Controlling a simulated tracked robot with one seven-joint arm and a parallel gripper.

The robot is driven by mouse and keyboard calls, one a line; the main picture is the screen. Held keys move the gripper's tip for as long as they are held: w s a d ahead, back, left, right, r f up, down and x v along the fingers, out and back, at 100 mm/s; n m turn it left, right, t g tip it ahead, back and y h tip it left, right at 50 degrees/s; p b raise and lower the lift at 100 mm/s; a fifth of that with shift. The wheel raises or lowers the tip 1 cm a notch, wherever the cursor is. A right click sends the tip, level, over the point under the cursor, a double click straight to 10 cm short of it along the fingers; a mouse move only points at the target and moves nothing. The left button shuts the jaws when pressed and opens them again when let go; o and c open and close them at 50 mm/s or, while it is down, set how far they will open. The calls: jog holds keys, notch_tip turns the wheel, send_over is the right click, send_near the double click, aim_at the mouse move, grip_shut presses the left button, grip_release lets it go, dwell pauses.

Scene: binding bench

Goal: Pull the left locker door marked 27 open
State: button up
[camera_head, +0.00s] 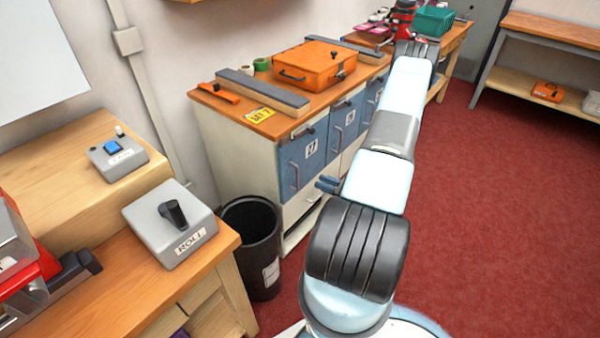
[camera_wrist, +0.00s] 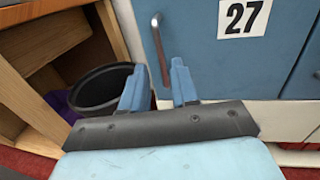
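The left locker door (camera_head: 301,157) is a blue panel on the white cabinet, with a small white label in the head view; it looks shut. In the wrist view the door (camera_wrist: 205,60) fills the upper part, and its label (camera_wrist: 244,17) reads 27. Its metal bar handle (camera_wrist: 160,48) runs upright near the door's left edge. My gripper (camera_wrist: 158,84) has its two blue fingers apart, with the handle's lower part showing between them, nearer the right finger. Whether they touch it is not clear.
A black bin (camera_head: 253,245) stands on the floor left of the cabinet, close by my left finger in the wrist view (camera_wrist: 95,90). A wooden bench (camera_head: 130,285) with a ROLL box (camera_head: 172,222) is at the left. Red floor (camera_head: 480,210) lies open to the right.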

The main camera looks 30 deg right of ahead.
aim_at(297, 172)
jog(key=x, duration=1.1)
jog(key=shift+r, duration=0.1)
grip_shut()
